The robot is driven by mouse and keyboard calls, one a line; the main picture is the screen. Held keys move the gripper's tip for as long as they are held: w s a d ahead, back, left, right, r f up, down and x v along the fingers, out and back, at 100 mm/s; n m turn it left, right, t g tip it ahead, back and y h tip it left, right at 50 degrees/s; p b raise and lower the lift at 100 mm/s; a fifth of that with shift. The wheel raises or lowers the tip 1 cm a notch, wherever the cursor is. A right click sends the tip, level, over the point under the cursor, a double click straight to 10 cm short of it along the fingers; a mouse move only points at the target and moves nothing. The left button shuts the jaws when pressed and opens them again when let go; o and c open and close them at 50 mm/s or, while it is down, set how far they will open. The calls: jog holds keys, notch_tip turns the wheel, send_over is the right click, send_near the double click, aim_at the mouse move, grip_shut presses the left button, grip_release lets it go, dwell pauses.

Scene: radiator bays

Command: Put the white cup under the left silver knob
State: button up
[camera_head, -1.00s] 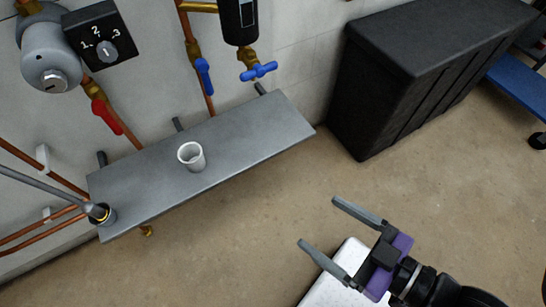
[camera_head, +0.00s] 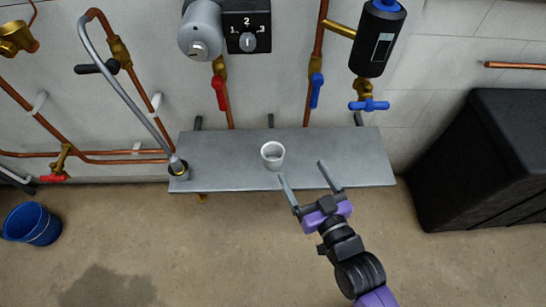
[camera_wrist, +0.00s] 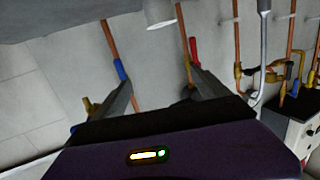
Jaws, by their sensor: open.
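The white cup (camera_head: 272,155) stands upright on a grey metal shelf (camera_head: 345,165), near its middle. My gripper (camera_head: 302,170) is open and empty at the shelf's front edge, to the right of the cup and apart from it. In the wrist view, which looks upside down, the open fingers (camera_wrist: 160,80) show, and a pale shape that looks like the cup (camera_wrist: 160,14) is cut by the top edge. On the wall, a silver cylinder (camera_head: 200,32) is beside a black numbered dial with a small silver knob (camera_head: 248,44). I cannot tell which is the left silver knob.
A red lever valve (camera_head: 219,92) and a blue lever valve (camera_head: 316,88) hang behind the shelf. A curved grey pipe (camera_head: 130,95) meets the shelf's left end. A black cabinet (camera_head: 480,165) stands at right. A blue bucket (camera_head: 32,224) is on the floor at left.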

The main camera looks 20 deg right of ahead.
jog(key=w+a+f+g, duration=0.1)
jog(key=w+f, duration=0.3)
jog(key=w, duration=0.5)
jog(key=g, duration=0.2)
send_near(269, 151)
jog(key=shift+s+d+f+n+y, duration=0.1)
jog(key=shift+s+d+n+y, duration=0.3)
jog(key=shift+d, duration=0.3)
jog(key=shift+w+a+f, duration=0.1)
jog(key=shift+w+f, duration=0.05)
jog(key=shift+w, duration=0.1)
jog(key=x, duration=0.7)
jog(key=shift+w+a, duration=0.15)
jog(key=shift+a, duration=0.2)
jog(key=shift+c, duration=0.3)
jog(key=c, duration=1.5)
jog(key=shift+r, duration=0.2)
